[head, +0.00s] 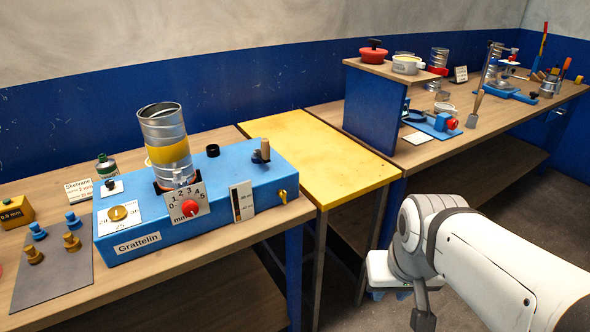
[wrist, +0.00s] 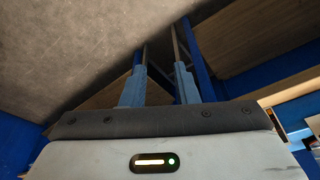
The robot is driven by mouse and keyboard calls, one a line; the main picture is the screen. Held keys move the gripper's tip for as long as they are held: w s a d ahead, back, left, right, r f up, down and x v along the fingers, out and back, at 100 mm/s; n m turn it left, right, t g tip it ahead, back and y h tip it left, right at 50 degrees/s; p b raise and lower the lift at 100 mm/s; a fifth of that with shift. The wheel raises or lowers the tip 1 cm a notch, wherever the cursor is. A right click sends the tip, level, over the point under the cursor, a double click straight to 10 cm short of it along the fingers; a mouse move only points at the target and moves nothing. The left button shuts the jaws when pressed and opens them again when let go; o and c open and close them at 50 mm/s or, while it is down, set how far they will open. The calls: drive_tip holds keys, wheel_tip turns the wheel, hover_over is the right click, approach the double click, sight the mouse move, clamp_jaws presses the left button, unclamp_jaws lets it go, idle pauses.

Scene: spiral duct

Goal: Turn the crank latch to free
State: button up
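The blue machine labelled Grattelin (head: 150,242) stands on the left bench. A small crank with a wooden knob (head: 264,149) stands upright on its top right corner. A small yellow turn-piece (head: 283,196) sits on its front face at the right end. I cannot tell for sure which of these is the crank latch. My gripper is low at the right of the head view, well away from the machine, its fingers mostly cut off. In the wrist view my gripper (wrist: 160,78) has its two blue fingers apart, with nothing between them.
A ribbed metal duct with a yellow band (head: 170,154) stands on the machine, behind a red dial (head: 190,207). A yellow table (head: 315,155) is right of the machine, its top clear. A blue upright panel (head: 370,108) stands on the right bench.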

drive_tip(key=w+a+f+n+t+y+b, duration=0.1)
drive_tip(key=w+a+f+t+b, duration=0.2)
drive_tip(key=w, duration=0.8)
drive_tip(key=w+a+f+n+t+b, duration=0.15)
drive_tip(key=w+f+t, duration=0.3)
drive_tip(key=w, duration=0.75)
drive_tip(key=n+t+y+b, duration=0.3)
drive_tip(key=n+t+y, duration=0.15)
drive_tip(key=y, duration=0.45)
approach(284, 197)
drive_tip(key=p+x, duration=0.1)
drive_tip(key=x, duration=0.6)
drive_tip(key=shift+w, duration=0.4)
clamp_jaws()
